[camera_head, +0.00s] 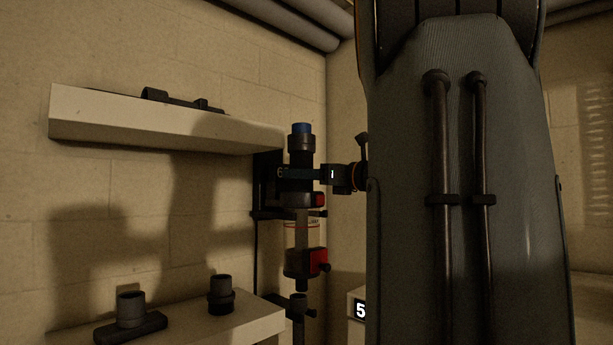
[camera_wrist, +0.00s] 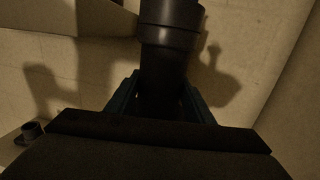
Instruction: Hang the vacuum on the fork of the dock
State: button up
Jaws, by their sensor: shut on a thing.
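The vacuum (camera_head: 299,262) is upright in the head view, with a dark body, a blue top, a clear middle section and red parts. My gripper (camera_head: 308,174) is shut around its upper dark section, reaching in from the right. In the wrist view a dark cylinder of the vacuum (camera_wrist: 168,60) stands between the two fingers (camera_wrist: 160,100). The dock (camera_head: 265,175) is a dark upright plate on the wall, just behind and left of the vacuum. A dark bar, probably its fork (camera_head: 262,214), shows low on it. Whether the vacuum touches the fork cannot be told.
A pale wall shelf (camera_head: 150,128) with a dark attachment (camera_head: 175,98) juts out at upper left. Below, a pale ledge (camera_head: 240,325) carries dark round fittings (camera_head: 221,292). A box marked 5 (camera_head: 358,307) stands low near the corner. My arm hides the right side.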

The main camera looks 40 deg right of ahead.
jog(key=shift+w+r, duration=0.15)
jog(key=shift+w, duration=0.4)
jog(key=shift+f+b, duration=0.3)
jog(key=shift+f, duration=0.1)
jog(key=o, duration=1.3)
jog(key=shift+f, duration=0.1)
jog(key=shift+c, duration=0.2)
jog(key=shift+f, duration=0.25)
jog(key=shift+r+b+v, duration=0.1)
jog(key=shift+b+v, duration=0.7)
jog(key=shift+v, duration=1.15)
jog(key=shift+r+b+v, duration=0.15)
jog(key=shift+b+v, duration=0.65)
jog(key=shift+v, duration=1.2)
